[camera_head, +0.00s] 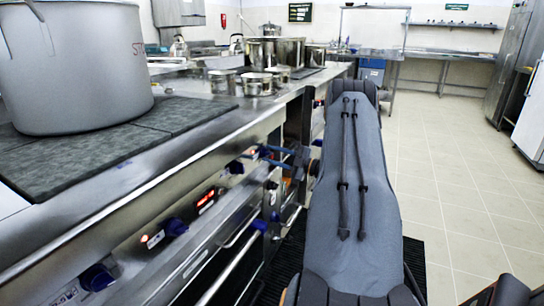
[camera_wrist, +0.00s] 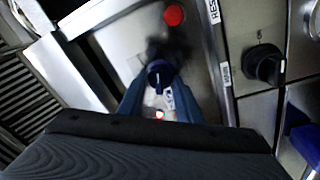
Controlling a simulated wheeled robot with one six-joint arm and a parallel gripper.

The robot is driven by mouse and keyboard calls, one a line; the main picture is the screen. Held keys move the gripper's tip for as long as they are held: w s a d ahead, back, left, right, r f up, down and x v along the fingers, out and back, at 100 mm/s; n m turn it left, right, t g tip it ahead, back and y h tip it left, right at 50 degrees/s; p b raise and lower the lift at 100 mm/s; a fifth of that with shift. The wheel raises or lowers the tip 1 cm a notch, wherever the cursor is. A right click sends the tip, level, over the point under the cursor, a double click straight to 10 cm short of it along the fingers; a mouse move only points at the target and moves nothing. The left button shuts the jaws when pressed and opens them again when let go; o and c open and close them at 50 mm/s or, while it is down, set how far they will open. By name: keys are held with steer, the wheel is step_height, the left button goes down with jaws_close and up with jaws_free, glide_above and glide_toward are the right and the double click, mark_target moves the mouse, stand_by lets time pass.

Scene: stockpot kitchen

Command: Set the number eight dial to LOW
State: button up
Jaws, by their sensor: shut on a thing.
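In the wrist view a dark blue dial (camera_wrist: 159,73) with a pale pointer mark stands on a steel panel. The two blue fingers of my gripper (camera_wrist: 158,92) lie on either side of it and are shut on it. Lettering on the panel below it is partly covered, and I cannot read a number or the LOW mark. In the head view my gripper (camera_head: 268,155) reaches the stove front from the right, and the held dial is too small to make out there.
The stove front (camera_head: 146,205) carries other blue dials (camera_head: 175,228) and a lit red display (camera_head: 206,200). A large stockpot (camera_head: 75,65) stands on top. The wrist view shows a red round light (camera_wrist: 174,15) and a black knob (camera_wrist: 263,64). Floor (camera_head: 450,190) at right is clear.

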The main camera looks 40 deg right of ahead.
steer(key=o, duration=1)
steer(key=shift+o, duration=0.2)
steer(key=v, duration=0.8)
steer(key=shift+a, duration=0.1)
